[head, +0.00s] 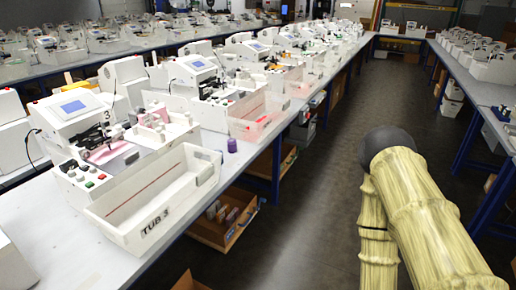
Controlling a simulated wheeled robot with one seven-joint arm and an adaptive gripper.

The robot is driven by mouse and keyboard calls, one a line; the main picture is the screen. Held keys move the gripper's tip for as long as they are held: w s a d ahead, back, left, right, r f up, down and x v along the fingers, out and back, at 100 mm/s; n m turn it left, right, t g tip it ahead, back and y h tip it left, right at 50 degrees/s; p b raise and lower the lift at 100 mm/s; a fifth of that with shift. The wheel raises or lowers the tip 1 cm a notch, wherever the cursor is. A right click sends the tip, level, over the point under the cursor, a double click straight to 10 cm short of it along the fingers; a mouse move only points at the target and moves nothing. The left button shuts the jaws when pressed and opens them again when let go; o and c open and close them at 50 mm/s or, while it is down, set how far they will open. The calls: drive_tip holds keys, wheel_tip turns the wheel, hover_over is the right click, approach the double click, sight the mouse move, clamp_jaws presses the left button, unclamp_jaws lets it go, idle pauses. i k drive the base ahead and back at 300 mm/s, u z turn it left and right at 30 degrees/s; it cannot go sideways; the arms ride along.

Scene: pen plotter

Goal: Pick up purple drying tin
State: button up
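A small purple tin (232,145) stands on the edge of the long bench, just right of the white tub marked TUB 3 (203,178). It looks upright and nothing touches it from my side. My arm reaches up at the right of the head view, over the aisle and well apart from the tin. My gripper does not show, so I cannot see its fingers or whether it holds anything.
The long white bench (38,213) carries several machines with screens and tubs, including a pinkish clear tub (258,122) behind the tin. A cardboard box (222,228) sits below the bench. The aisle floor (318,190) is clear. Another bench (468,82) runs along the right.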

sight(231, 143)
drive_tip(key=z, duration=0.85)
drive_tip(key=i, duration=3.25)
drive_tip(key=u, duration=2.7)
